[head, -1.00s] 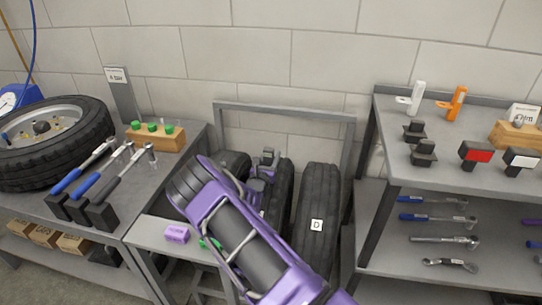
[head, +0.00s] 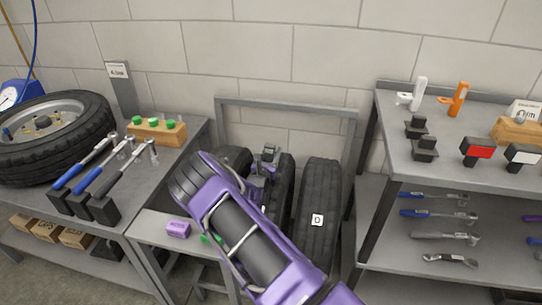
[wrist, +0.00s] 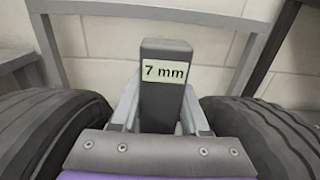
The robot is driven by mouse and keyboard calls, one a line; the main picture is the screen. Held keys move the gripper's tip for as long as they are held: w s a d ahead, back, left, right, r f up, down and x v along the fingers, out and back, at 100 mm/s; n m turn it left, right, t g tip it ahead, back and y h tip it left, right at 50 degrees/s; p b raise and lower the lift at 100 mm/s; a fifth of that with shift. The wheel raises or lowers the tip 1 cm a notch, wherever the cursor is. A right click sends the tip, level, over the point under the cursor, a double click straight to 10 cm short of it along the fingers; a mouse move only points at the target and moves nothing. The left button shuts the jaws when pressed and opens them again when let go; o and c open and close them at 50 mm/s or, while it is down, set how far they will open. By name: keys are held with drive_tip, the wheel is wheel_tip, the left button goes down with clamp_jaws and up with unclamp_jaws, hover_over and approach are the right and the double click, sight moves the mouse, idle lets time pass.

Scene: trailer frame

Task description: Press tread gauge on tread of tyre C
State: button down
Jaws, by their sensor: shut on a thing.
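My gripper (head: 267,163) is shut on the tread gauge (wrist: 164,105), a dark grey block whose pale label reads "7 mm" in the wrist view. In the head view the gauge (head: 270,151) is small and upright at the top of the middle tyre (head: 284,180). That tyre stands between two others in the rack, and its letter is hidden by my arm. I cannot tell whether the gauge touches the tread, as its lower end is hidden by my gripper. The right-hand tyre (head: 319,190) bears a white "D" label.
The rack's grey frame (head: 285,104) rises behind the tyres. Tyres flank my gripper closely on the left (wrist: 45,125) and right (wrist: 265,130). A bench (head: 190,150) with torque wrenches is at left; shelves (head: 390,150) with tools are at right. A purple block (head: 178,229) lies in front.

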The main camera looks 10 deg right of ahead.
drive_tip(key=shift+s+f, duration=0.1)
drive_tip(key=shift+f, duration=0.1)
idle(0.4)
wheel_tip(320, 180, up, 6)
drive_tip(key=p, duration=0.4)
drive_tip(key=shift+r+p, duration=0.15)
drive_tip(key=shift+p, duration=0.15)
